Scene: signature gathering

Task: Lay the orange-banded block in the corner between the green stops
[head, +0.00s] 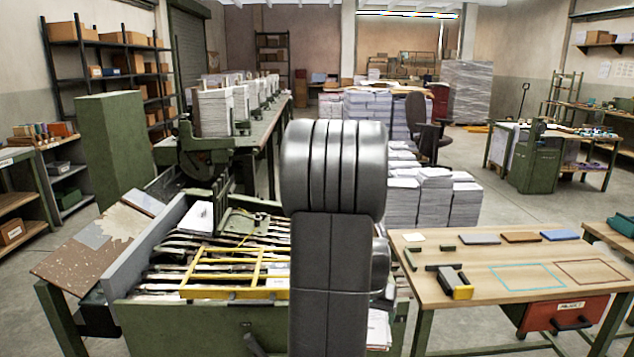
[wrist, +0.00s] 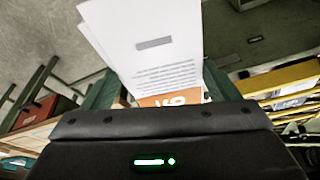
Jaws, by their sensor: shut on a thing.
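In the wrist view, a white printed block (wrist: 150,45) with an orange band (wrist: 172,98) stands out from my gripper (wrist: 160,112), which is shut on it. The band carries white lettering; its lower part is hidden behind the gripper's black housing. In the head view my arm hides the gripper. White paper (head: 378,332) shows right of the arm, but I cannot tell if it is the block. On the wooden table at right, a long dark green bar (head: 411,259) and a short one (head: 448,249) stand apart near the left, seemingly the green stops.
The wooden table (head: 480,305) also bears a dark block with a yellow end (head: 463,292), flat coloured pieces along the back, and blue (head: 528,290) and brown (head: 590,272) outlines. A green machine with a yellow rack (head: 225,253) stands left. Paper stacks (head: 437,195) stand behind.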

